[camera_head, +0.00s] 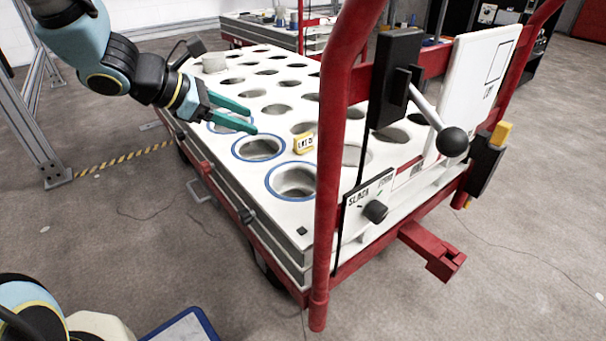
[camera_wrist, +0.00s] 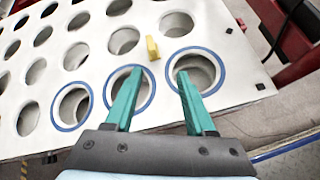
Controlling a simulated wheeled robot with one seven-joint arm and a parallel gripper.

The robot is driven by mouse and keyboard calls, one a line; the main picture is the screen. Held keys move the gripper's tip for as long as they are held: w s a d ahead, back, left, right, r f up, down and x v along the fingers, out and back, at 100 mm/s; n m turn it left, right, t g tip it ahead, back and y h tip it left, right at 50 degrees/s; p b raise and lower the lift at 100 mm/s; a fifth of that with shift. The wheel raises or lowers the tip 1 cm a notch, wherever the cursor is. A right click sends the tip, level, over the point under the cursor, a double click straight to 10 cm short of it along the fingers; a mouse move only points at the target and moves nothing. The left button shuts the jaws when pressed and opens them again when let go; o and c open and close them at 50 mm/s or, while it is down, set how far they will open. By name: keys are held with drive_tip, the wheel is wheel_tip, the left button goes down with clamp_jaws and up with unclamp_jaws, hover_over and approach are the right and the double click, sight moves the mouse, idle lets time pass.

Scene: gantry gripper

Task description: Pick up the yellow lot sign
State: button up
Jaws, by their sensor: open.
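The yellow lot sign (camera_head: 304,143) is a small block with a pale lettered face. It stands on the white top of the cart, between the round holes near the blue-ringed ones. In the wrist view the yellow sign (camera_wrist: 152,48) shows edge-on, beyond and between my fingertips. My gripper (camera_head: 252,120) has green fingers, spread apart with nothing between them. It is above the cart's near left edge, left of the sign and apart from it. The open fingers also show in the wrist view (camera_wrist: 158,72).
The white cart top (camera_head: 302,211) has rows of round holes, several ringed in blue. A red upright frame (camera_head: 328,170) with a black-knobbed lever (camera_head: 453,141) stands at the cart's right end. A white cup-like piece (camera_head: 214,63) is at the far left. Open floor lies in front.

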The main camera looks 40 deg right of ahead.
sight(311, 140)
drive_tip(key=d+f+n+h+b, duration=0.1)
drive_tip(key=d+f+b, duration=0.1)
drive_tip(key=d+f+n+b, duration=0.1)
drive_tip(key=d+f+b, duration=0.1)
drive_tip(key=f+b, duration=0.1)
drive_tip(key=d+f+n+h+b, duration=0.1)
drive_tip(key=d+f+b, duration=0.1)
drive_tip(key=b, duration=0.1)
drive_tip(key=shift+d+f+n+h, duration=0.2)
drive_tip(key=shift+d+n+h, duration=0.1)
drive_tip(key=shift+d+f+n+t+b, duration=0.3)
drive_tip(key=shift+d+n+b, duration=0.1)
drive_tip(key=shift+d+b, duration=0.2)
drive_tip(key=shift+h, duration=0.3)
drive_tip(key=b+x, duration=0.2)
drive_tip(key=x, duration=0.3)
drive_tip(key=shift+d, duration=0.35)
drive_tip(key=b+x, duration=0.3)
drive_tip(key=x, duration=0.1)
drive_tip(key=shift+w+f, duration=0.1)
drive_tip(key=shift+f, duration=0.05)
drive_tip(key=shift+d+b, duration=0.4)
drive_tip(key=shift+d, duration=0.15)
clamp_jaws()
